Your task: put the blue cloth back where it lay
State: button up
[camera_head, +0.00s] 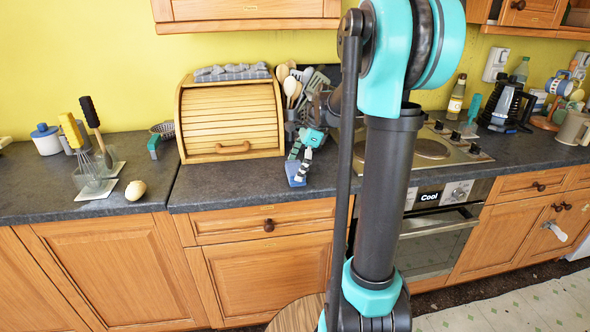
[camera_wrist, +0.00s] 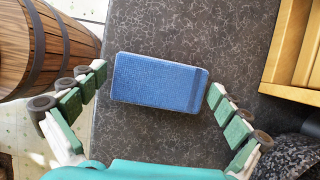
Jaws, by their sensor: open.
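The blue cloth (camera_head: 296,174) is a small folded rectangle on the dark worktop, close to its front edge and to the right of the wooden bread bin. In the wrist view the blue cloth (camera_wrist: 160,82) lies flat, with its left end near the worktop edge. My gripper (camera_head: 302,153) is over it, pointing down. In the wrist view my gripper (camera_wrist: 157,83) is open, with one finger beyond each short end of the cloth. The fingertips are very close to these ends; I cannot tell whether they touch.
The bread bin (camera_head: 231,120), with a grey checked cloth (camera_head: 232,72) on top, stands left of my gripper. A utensil holder (camera_head: 293,120) is behind it and the hob (camera_head: 430,147) is to the right. A wooden barrel (camera_wrist: 50,45) stands below the worktop edge.

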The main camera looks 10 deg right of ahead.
jog(key=v, duration=1.2)
